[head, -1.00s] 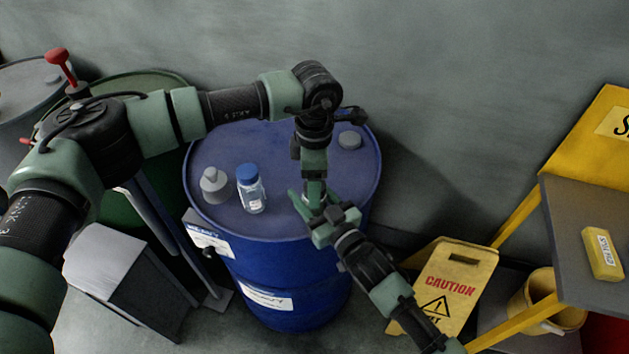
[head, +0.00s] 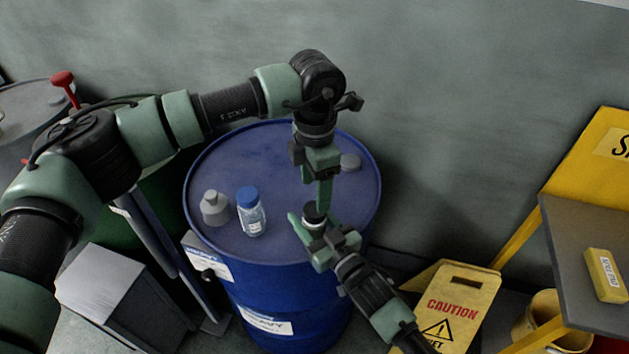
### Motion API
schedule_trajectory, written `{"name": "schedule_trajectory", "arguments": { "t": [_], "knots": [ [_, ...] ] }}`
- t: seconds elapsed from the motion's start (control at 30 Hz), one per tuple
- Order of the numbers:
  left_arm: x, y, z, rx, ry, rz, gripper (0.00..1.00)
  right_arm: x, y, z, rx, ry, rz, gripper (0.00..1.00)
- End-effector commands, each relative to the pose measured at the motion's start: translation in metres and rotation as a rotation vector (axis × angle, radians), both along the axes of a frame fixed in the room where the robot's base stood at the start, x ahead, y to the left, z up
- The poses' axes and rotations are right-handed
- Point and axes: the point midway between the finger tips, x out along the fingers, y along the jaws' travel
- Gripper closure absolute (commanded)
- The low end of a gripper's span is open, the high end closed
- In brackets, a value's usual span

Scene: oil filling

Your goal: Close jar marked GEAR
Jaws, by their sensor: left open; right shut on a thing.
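A small jar with a dark lid (head: 314,213) is over the front right of the blue drum (head: 283,143); most of its body is hidden, and no label on it is readable. My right gripper (head: 312,228) is shut around this jar, coming from the lower right. My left gripper (head: 322,196) points down just above and behind the dark lid, open, with its fingers seen nearly edge-on. A clear jar with a blue cap (head: 251,215) stands upright on the drum top to the left, apart from both grippers; its label is too small to read.
A grey container with a narrow top (head: 215,210) stands left of the blue-capped jar. A grey bung (head: 350,162) sits at the drum's back right. A yellow caution sign (head: 459,305) and yellow cart (head: 595,140) stand at right. The drum's back left top is clear.

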Motion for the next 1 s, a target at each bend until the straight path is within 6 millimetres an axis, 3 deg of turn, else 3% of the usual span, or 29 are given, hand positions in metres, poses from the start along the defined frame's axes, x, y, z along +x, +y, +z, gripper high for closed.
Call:
{"name": "schedule_trajectory", "arguments": {
  "t": [0.2,0.33,0.77,1.0],
  "knots": [
    [-0.001,0.000,0.013,-0.001,0.002,0.341,0.37,0.000,0.000,0.000,-0.001,0.001,0.000,1.00],
    [0.000,0.001,0.017,0.000,0.002,0.447,0.37,0.000,0.000,0.000,-0.001,0.001,0.000,1.00],
    [0.000,0.001,0.016,0.001,0.002,0.477,0.37,0.000,0.000,0.000,-0.001,0.001,0.000,1.00],
    [-0.001,0.002,-0.013,0.002,0.005,0.476,0.37,0.000,0.000,0.000,-0.001,0.001,0.000,1.00]
  ]
}}
